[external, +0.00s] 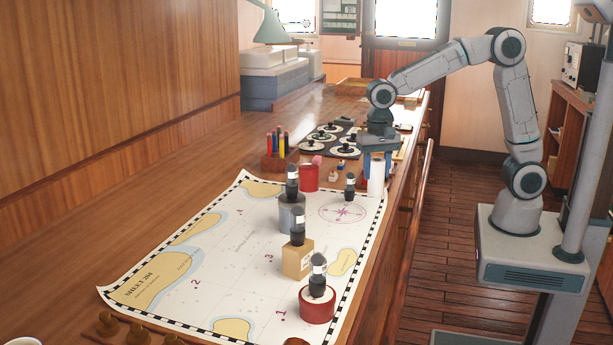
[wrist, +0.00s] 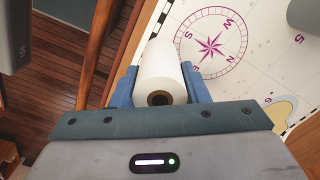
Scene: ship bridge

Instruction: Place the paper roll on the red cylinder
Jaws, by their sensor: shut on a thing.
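The paper roll (external: 376,180) is a white upright cylinder below my gripper (external: 377,158), near the chart's far right corner. In the wrist view the roll (wrist: 160,66) lies between the blue fingers of my gripper (wrist: 160,82), which are shut on it. Its end with a dark core hole faces the camera. I cannot tell whether its lower end touches the surface. One red cylinder (external: 309,178) stands left of the roll, at the chart's far edge. Another red cylinder (external: 317,306) stands at the near right of the chart with a black-and-white piece on top.
The chart (external: 220,250) covers the near counter. A grey cylinder (external: 292,216) and a tan block (external: 298,260) bear black-and-white pieces; a similar small piece (external: 350,186) stands near the compass rose. A pencil holder (external: 279,160) and dark mats with discs (external: 330,138) lie beyond.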

